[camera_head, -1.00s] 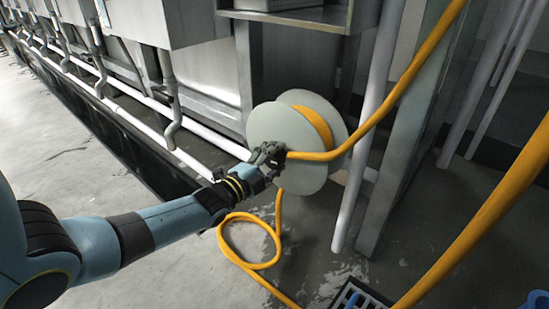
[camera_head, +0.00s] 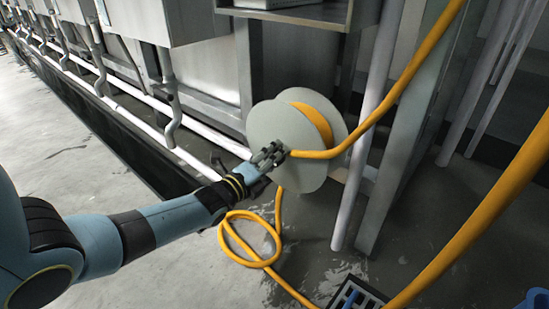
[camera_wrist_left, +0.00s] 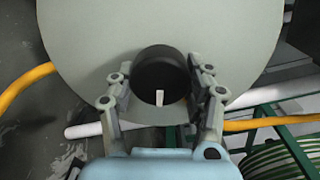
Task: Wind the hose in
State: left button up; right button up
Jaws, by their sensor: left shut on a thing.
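The hose reel (camera_head: 262,120) has pale grey round discs and stands low by the steel cabinets, with yellow hose wound between the discs. My left gripper (camera_head: 277,152) is at the front disc. In the left wrist view its fingers (camera_wrist_left: 163,98) are shut around a black round knob (camera_wrist_left: 160,75) on the disc face (camera_wrist_left: 85,35). The yellow hose (camera_head: 400,85) runs from beside the gripper up to the upper right. More hose lies in a loop (camera_head: 230,250) on the floor below the reel. My right gripper is not in view.
A white pipe (camera_head: 350,195) and a steel post (camera_head: 390,180) stand right of the reel. A thick yellow hose length (camera_head: 480,220) crosses the right foreground. The left floor is open.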

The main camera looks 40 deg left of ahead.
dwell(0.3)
pick_arm(q)
jog(key=o, duration=1.1)
jog(key=shift+o, duration=0.2)
jog(key=s, duration=1.2)
jog(key=shift+a, duration=0.45)
